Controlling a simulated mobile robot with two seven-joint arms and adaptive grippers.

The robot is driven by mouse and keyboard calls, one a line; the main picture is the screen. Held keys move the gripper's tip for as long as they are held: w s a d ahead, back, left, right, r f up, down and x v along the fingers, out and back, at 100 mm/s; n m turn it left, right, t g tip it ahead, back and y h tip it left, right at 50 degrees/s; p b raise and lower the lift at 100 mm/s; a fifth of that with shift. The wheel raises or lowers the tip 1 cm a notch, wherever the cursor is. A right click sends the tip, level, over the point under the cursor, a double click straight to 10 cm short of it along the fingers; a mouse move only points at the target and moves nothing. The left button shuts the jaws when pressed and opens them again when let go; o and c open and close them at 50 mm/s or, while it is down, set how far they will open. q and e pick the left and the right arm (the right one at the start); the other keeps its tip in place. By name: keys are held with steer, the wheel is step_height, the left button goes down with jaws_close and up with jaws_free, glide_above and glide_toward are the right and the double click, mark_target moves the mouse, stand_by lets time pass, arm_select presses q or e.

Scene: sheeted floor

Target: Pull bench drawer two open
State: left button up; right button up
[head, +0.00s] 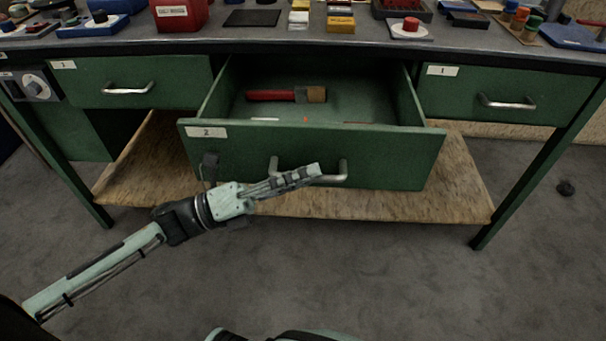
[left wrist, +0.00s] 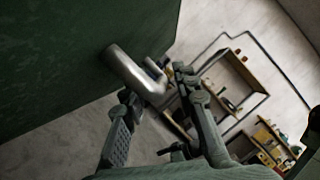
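Bench drawer two (head: 310,155), green with a label "2", is pulled well out from the bench. Its metal bar handle (head: 343,172) is on the front face. My left gripper (head: 316,170) is in front of this handle and hides part of it. In the left wrist view the fingers (left wrist: 153,85) are spread apart, with the curved handle (left wrist: 128,70) between or just beyond their tips. A gap shows beside the bar; whether a finger touches it I cannot tell. My right gripper is not in view.
A wooden shelf (head: 400,206) runs below. Many items, including a red box (head: 180,14), stand on the bench top. The floor in front is clear.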

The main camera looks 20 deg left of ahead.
arm_select(q)
steer(key=v, duration=1.2)
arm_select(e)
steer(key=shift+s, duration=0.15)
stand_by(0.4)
